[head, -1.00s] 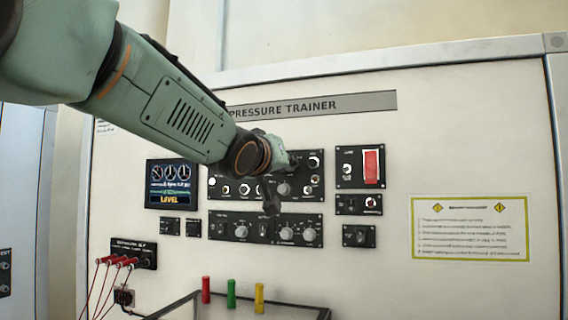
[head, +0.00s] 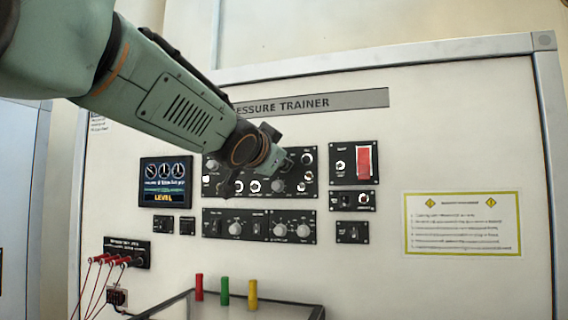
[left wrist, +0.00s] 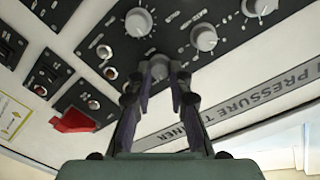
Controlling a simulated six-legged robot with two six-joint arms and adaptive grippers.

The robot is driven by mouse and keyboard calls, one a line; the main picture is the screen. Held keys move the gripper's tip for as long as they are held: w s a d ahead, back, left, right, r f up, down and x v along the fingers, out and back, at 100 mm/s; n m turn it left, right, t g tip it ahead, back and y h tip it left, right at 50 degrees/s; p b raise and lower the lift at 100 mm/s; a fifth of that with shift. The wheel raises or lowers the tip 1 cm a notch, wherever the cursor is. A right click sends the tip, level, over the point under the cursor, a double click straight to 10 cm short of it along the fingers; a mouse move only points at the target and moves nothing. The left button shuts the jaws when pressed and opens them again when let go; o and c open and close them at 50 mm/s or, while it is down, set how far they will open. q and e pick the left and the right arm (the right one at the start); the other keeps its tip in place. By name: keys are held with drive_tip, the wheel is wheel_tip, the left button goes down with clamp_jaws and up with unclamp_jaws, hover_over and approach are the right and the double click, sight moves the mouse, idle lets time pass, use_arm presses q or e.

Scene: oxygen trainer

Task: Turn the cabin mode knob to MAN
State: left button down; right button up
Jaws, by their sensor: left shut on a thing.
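My left gripper (left wrist: 158,78) is shut on a small grey knob (left wrist: 159,68) on the upper black control panel. The panel also shows in the head view (head: 238,160). There, my left gripper (head: 287,162) is at the panel's upper right part and covers the held knob. The left wrist view sees the panel upside down, with both fingers around the knob. The printing beside the knob is too small to read, so its mode setting cannot be told. My right gripper is in neither view.
A round white knob (left wrist: 139,22) and another (left wrist: 204,37) sit close to the fingers. A red guarded switch (head: 364,162) is to the right. A lower knob panel (head: 258,228) is beneath. Red, green and yellow pegs (head: 224,292) stand on a tray in front.

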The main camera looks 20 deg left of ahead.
use_arm(q)
drive_tip(key=m, duration=0.2)
drive_tip(key=f+m+b, duration=0.1)
drive_tip(key=m, duration=0.1)
drive_tip(key=shift+m+y, duration=0.3)
idle(0.3)
drive_tip(key=c, duration=1.5)
unclamp_jaws()
drive_tip(key=shift+a+r, duration=0.1)
drive_tip(key=shift+o, duration=1.4)
drive_tip(key=shift+a+r, duration=0.1)
drive_tip(key=shift+w, duration=0.1)
drive_tip(key=shift+r, duration=0.1)
